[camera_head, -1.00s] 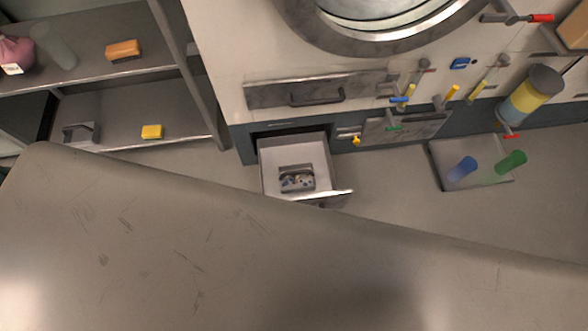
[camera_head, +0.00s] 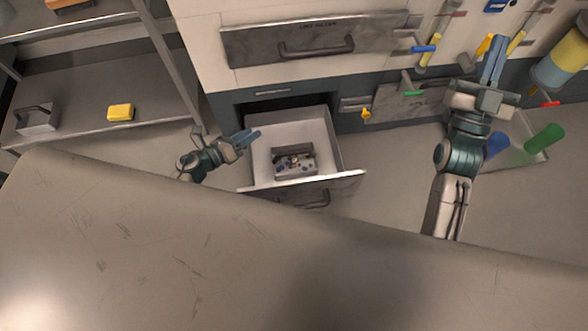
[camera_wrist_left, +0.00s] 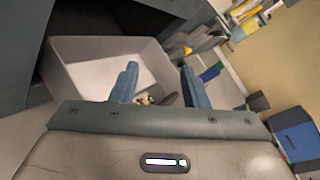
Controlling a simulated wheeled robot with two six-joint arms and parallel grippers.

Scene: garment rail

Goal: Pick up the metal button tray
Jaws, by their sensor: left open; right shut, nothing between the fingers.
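The metal button tray (camera_head: 294,162) is a small grey box with a handle and buttons in it, lying inside the open drawer (camera_head: 258,158). In the left wrist view the tray (camera_wrist_left: 146,100) shows only partly, behind my fingers. My left gripper (camera_head: 250,137) is open and empty at the left edge of the drawer, left of the tray and apart from it. In the left wrist view its two blue fingers (camera_wrist_left: 158,80) are spread in front of the drawer (camera_wrist_left: 85,62). My right gripper (camera_head: 494,62) is shut and empty, up at the right before the machine's front.
A large grey surface (camera_head: 180,240) fills the foreground. A shelf with a yellow block (camera_head: 121,112) and a handled metal box (camera_head: 37,118) stands at left. Blue and green cylinders (camera_head: 544,138) stand at right. Coloured levers (camera_head: 424,49) project from the panel above the drawer.

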